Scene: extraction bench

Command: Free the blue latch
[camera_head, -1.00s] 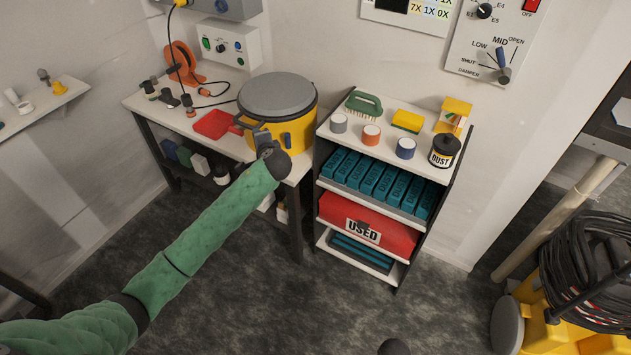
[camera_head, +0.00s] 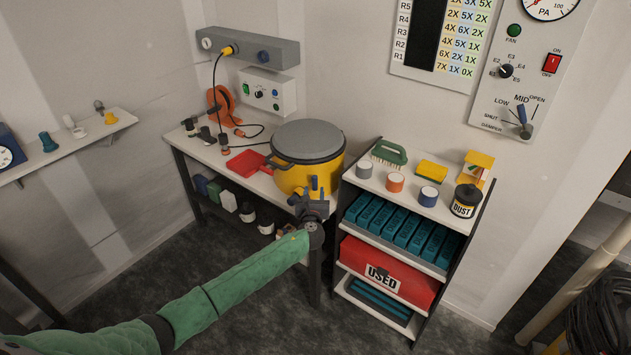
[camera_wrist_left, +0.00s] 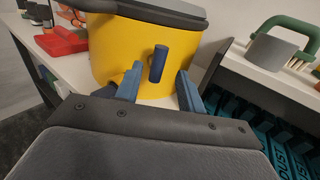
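The blue latch (camera_wrist_left: 158,63) stands upright on the front wall of the yellow drum (camera_wrist_left: 120,50) in the left wrist view. In the head view the yellow drum (camera_head: 325,178) with its grey lid stands at the bench's right end, and the latch (camera_head: 314,184) shows small just above my gripper. My left gripper (camera_head: 311,196) is in front of the drum, fingers pointing at it. In the left wrist view its two blue fingers (camera_wrist_left: 159,80) are apart and empty, one on each side of the latch's line. Contact is not visible. My right gripper is out of view.
A shelf unit (camera_head: 398,257) with teal packs and a red USED bin stands close right of the drum. A red dustpan (camera_head: 247,163) lies on the bench (camera_head: 210,153) left of the drum. The floor in front is clear.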

